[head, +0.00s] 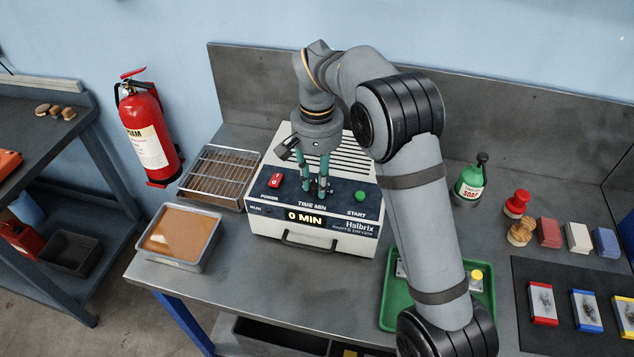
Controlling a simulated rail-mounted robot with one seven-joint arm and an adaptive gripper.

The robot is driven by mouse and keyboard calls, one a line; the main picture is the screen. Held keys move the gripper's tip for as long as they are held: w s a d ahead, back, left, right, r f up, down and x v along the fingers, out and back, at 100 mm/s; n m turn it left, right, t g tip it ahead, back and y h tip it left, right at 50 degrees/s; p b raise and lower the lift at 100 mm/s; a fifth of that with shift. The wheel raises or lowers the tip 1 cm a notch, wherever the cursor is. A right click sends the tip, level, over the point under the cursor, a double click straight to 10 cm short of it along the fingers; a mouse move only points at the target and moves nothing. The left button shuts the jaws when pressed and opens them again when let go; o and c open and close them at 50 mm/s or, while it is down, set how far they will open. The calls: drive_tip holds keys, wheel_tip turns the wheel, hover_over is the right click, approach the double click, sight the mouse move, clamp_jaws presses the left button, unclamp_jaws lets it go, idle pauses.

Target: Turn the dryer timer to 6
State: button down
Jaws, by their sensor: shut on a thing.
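The parts dryer (311,224) is a white box with a dark control panel, standing on the grey bench in the head view. Its display (304,217) reads 0 MIN. A red power switch (275,181) sits at the panel's left and a green start button (360,196) at its right. My gripper (314,194) points down at the middle of the panel, above the TIME MIN label. Its green fingers are shut on the timer knob, which they almost wholly hide. The knob's pointer cannot be seen.
A wire rack tray (182,190) and a tray of brown liquid (151,254) stand left of the dryer. A green tray (389,318) lies to the right, partly behind my arm. A green soap bottle (470,187), stamps and coloured blocks stand farther right.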

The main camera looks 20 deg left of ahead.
sight(317, 184)
drive_tip(key=m+b, duration=0.2)
drive_tip(key=m, duration=0.4)
drive_tip(key=shift+f+m, duration=0.1)
drive_tip(key=shift+m, duration=0.2)
drive_tip(key=m+b, duration=0.1)
drive_tip(key=m, duration=0.5)
drive_tip(key=shift+b, duration=0.4)
drive_tip(key=c, duration=1.4)
unclamp_jaws()
drive_tip(key=shift+c, duration=0.2)
drive_tip(key=shift+r, duration=0.2)
drive_tip(key=shift+r, duration=3.65)
